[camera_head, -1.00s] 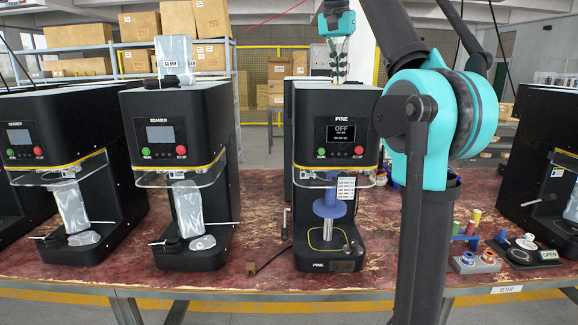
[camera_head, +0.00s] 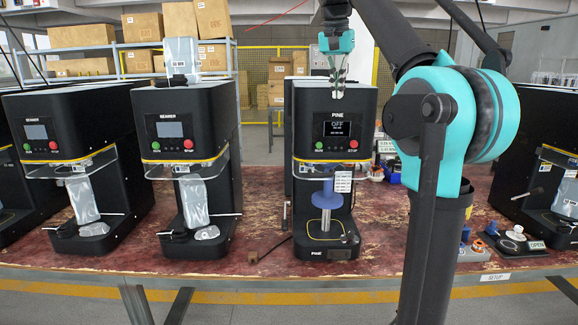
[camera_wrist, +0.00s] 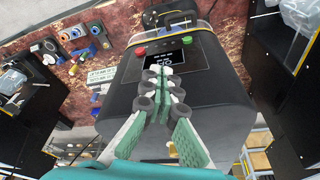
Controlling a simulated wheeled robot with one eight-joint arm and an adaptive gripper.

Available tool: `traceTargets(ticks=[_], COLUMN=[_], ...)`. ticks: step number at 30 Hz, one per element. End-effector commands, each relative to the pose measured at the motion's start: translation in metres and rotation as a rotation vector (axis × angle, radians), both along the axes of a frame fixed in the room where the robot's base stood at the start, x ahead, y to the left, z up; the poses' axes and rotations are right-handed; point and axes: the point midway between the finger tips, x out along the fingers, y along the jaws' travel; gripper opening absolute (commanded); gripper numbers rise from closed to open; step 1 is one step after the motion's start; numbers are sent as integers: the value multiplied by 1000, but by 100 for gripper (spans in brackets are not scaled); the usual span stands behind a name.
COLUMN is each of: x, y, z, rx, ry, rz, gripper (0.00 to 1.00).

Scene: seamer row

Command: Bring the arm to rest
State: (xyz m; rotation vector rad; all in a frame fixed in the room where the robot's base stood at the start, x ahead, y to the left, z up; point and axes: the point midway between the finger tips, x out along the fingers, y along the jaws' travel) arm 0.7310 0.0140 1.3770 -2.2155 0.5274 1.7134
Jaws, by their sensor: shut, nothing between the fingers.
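My gripper (camera_head: 337,88) shows in the head view above the black machine marked PINE (camera_head: 309,145), with its fingers pointing down near the machine's top. It also shows in the wrist view (camera_wrist: 165,85), with its green-padded fingers together at the tips and nothing between them. The PINE machine stands upright on the table; its screen reads OFF. A blue spindle part (camera_head: 326,194) stands inside its open front. My arm's upper links fill the right of the head view and hide part of the table.
Two seamer machines (camera_head: 190,125) (camera_head: 62,135) stand to the left, bagged parts in their fronts. Another machine (camera_head: 540,115) stands at the right. Small parts (camera_head: 513,238) lie near the table's front right. The red worn table (camera_head: 262,195) is largely clear between the middle machines.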

Motion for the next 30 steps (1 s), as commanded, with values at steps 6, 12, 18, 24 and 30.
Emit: traceTargets(ticks=[6, 12, 18, 24, 30], x=[10, 13, -4, -44, -109], y=[-4, -12, -23, -36, -46], z=[-43, -114, -211, -313, -414], rx=[3, 4, 3, -1, -9], ry=[-7, -17, -34, -54, -77], rz=[42, 107, 187, 269, 351], gripper=[0, 0, 0, 0, 0])
